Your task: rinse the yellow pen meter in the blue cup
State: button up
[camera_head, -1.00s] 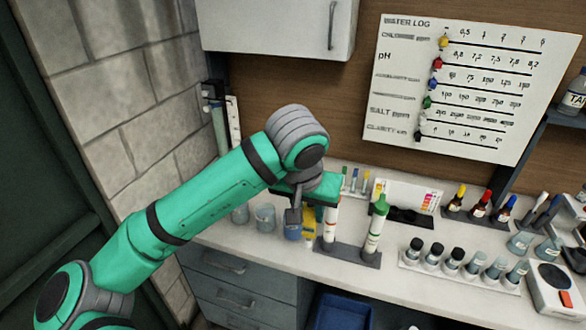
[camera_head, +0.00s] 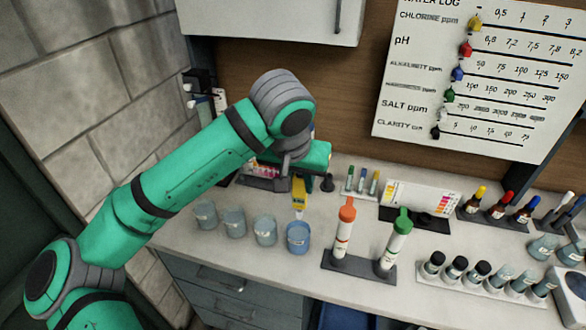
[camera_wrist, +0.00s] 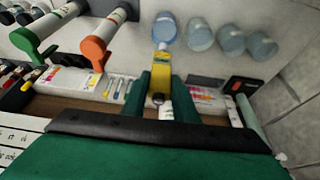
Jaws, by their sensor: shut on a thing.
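My gripper (camera_head: 300,178) is shut on the yellow pen meter (camera_head: 299,194), which hangs roughly upright with its pale tip down. The blue cup (camera_head: 298,240) stands on the counter just below the tip in the head view. The tip shows above the cup's far rim, apart from it; I cannot tell whether it is over the opening or behind it. In the wrist view the meter (camera_wrist: 163,68) sits between my fingers (camera_wrist: 162,95), its tip pointing towards the blue cup (camera_wrist: 165,30) and overlapping its edge.
Several paler cups (camera_head: 235,222) stand in a row left of the blue cup. A rack with an orange-capped tube (camera_head: 344,228) and a green-capped tube (camera_head: 397,240) stands close on the right. Small vials (camera_head: 362,182) and a colour chart (camera_head: 418,200) are behind.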

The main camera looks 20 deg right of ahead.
aim_at(298, 217)
jog(key=shift+w+f, duration=0.15)
jog(key=shift+f, duration=4.55)
jog(key=shift+s, duration=0.2)
jog(key=shift+f, duration=0.2)
jog(key=shift+f, duration=1)
jog(key=shift+r, duration=0.1)
